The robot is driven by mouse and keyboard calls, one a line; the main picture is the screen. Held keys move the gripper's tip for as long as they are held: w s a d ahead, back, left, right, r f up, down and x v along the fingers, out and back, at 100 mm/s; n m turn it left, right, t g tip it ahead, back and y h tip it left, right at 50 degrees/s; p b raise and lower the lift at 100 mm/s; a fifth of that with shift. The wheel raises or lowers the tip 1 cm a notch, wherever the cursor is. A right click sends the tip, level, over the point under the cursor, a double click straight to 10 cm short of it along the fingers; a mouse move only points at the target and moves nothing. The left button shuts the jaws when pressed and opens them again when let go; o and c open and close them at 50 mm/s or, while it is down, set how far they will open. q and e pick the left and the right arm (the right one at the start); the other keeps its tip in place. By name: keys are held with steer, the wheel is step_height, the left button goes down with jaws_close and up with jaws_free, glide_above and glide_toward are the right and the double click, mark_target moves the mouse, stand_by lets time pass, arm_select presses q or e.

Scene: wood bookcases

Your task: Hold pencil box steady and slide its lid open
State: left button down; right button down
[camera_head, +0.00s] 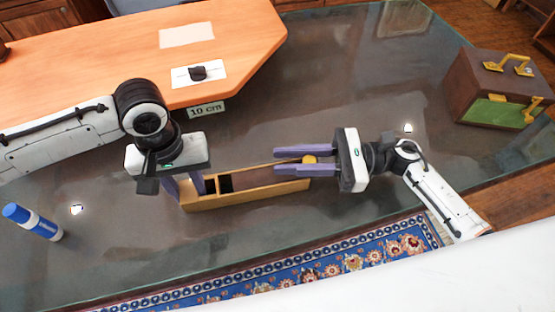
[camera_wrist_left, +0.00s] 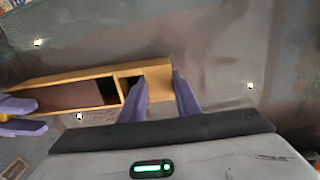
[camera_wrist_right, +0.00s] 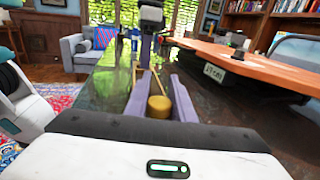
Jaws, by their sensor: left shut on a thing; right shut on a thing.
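The pencil box (camera_head: 252,198) is a long tan wooden box lying on the dark table. Its brown lid (camera_head: 262,176) covers most of the right part. A dark opening shows left of the lid, also in the left wrist view (camera_wrist_left: 107,92). My left gripper (camera_head: 186,190) points down and is shut on the box's left end, with a finger on each side in the left wrist view (camera_wrist_left: 160,76). My right gripper (camera_head: 276,160) lies level from the right, shut on the round yellow knob (camera_head: 310,160) of the lid. The knob shows between the fingers in the right wrist view (camera_wrist_right: 159,107).
An orange wooden board (camera_head: 130,50) with a "10 cm" tag (camera_head: 206,109) lies behind. A brown and green chest (camera_head: 497,88) stands at the back right. The table between is clear.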

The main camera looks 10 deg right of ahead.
steer(key=d, duration=1)
steer(key=shift+w+d, duration=0.1)
steer(key=shift+d, duration=0.25)
steer(key=c, duration=1.5)
jaws_free()
steer(key=d, duration=0.4)
steer(key=s+d, duration=0.1)
steer(key=d, duration=0.3)
steer(key=s+d, duration=0.1)
steer(key=d, duration=0.2)
steer(key=shift+s+d, duration=0.1)
steer(key=shift+d, duration=0.3)
arm_select(q)
steer(key=c, duration=1.3)
jaws_free()
